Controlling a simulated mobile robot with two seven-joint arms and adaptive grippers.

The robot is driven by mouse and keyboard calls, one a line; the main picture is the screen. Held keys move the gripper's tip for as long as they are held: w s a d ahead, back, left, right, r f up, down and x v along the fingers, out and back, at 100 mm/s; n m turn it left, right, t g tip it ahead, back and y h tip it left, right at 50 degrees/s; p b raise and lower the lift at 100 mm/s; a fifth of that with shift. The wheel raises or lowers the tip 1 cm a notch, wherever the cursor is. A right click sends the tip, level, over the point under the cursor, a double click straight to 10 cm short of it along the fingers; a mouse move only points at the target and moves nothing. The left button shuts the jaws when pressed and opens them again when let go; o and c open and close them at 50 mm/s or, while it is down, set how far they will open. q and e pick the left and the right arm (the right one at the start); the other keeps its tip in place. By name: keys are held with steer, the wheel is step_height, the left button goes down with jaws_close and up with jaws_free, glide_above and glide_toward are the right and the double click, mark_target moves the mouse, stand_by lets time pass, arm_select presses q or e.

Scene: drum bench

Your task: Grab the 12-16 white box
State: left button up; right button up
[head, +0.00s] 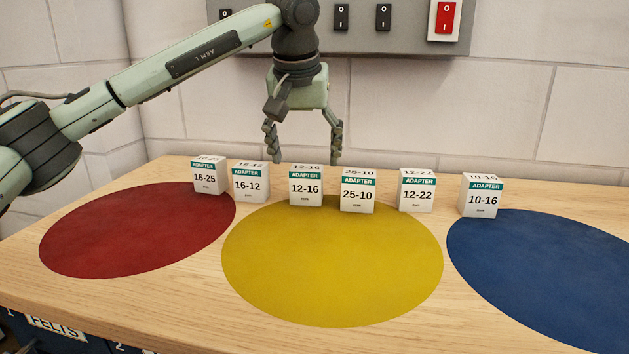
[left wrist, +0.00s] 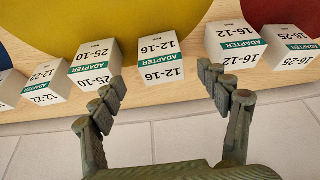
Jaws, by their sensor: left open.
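The 12-16 white box (head: 306,187) stands upright on the bench in the back row, at the far edge of the yellow circle. It has a green ADAPTER band. My left gripper (head: 303,143) is open and empty, above and behind this box. In the left wrist view the 12-16 box (left wrist: 161,60) lies beyond the gap between the two open fingertips (left wrist: 160,80), which do not touch it. My right gripper is not in view.
Beside it stand the 16-12 box (head: 249,184) on the left and the 25-10 box (head: 358,191) on the right. The 16-25 (head: 208,177), 12-22 (head: 417,191) and 10-16 (head: 481,197) boxes stand farther out. A wall with a switch panel (head: 362,42) is behind. The yellow circle (head: 332,270) is clear in front.

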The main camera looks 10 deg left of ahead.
mark_target(306, 169)
arm_select(q)
steer(key=x, duration=0.6)
steer(key=shift+w+a+f, duration=0.1)
steer(key=shift+w+f, duration=0.05)
steer(key=shift+w, duration=0.15)
steer(key=c, duration=1.2)
steer(key=shift+c, duration=0.6)
